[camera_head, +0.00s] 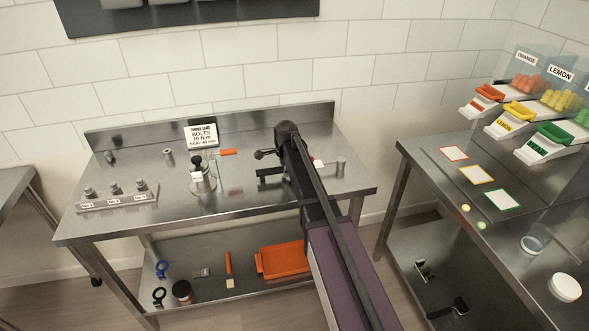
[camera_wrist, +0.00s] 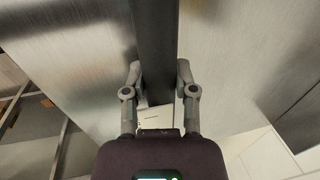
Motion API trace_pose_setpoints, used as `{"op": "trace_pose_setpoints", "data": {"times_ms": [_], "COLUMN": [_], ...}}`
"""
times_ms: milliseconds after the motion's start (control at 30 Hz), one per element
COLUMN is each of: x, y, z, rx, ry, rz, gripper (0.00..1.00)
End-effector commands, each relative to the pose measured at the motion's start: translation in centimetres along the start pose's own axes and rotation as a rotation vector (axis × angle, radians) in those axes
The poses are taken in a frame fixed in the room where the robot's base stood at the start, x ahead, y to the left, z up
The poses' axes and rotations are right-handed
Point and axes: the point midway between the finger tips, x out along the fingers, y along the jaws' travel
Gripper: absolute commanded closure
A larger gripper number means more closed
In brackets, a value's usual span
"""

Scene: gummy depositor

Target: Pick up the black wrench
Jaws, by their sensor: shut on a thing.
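In the wrist view, a long dark bar, which looks like the black wrench (camera_wrist: 155,38), runs from the top edge down between the two fingers of my gripper (camera_wrist: 158,82). The fingers are closed on its two sides. Steel surfaces show on both sides of the bar. In the head view, my arm reaches over the right half of the steel workbench (camera_head: 235,187) and hides most of that spot. I cannot clearly make out the gripper or the wrench there.
A sign (camera_head: 201,136), a steel fixture (camera_head: 203,180) and a small rack (camera_head: 116,197) stand on the bench's left half. An orange tray (camera_head: 283,260) lies on its lower shelf. At right, another table carries colour-framed cards (camera_head: 477,174) and candy bins (camera_head: 524,84).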

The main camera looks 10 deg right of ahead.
Motion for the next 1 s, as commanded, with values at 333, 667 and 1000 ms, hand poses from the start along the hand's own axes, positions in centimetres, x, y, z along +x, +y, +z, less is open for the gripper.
{"op": "trace_pose_setpoints", "data": {"times_ms": [333, 667, 1000], "x": [-0.5, -2.6, -4.8], "y": [-0.1, -0.6, 3.7], "z": [0.0, -0.1, 0.3], "rx": [0.000, 0.001, 0.001], "ry": [0.000, 0.000, 0.000], "rz": [-0.001, -0.001, 0.000], "gripper": [1.00, 1.00, 1.00]}}
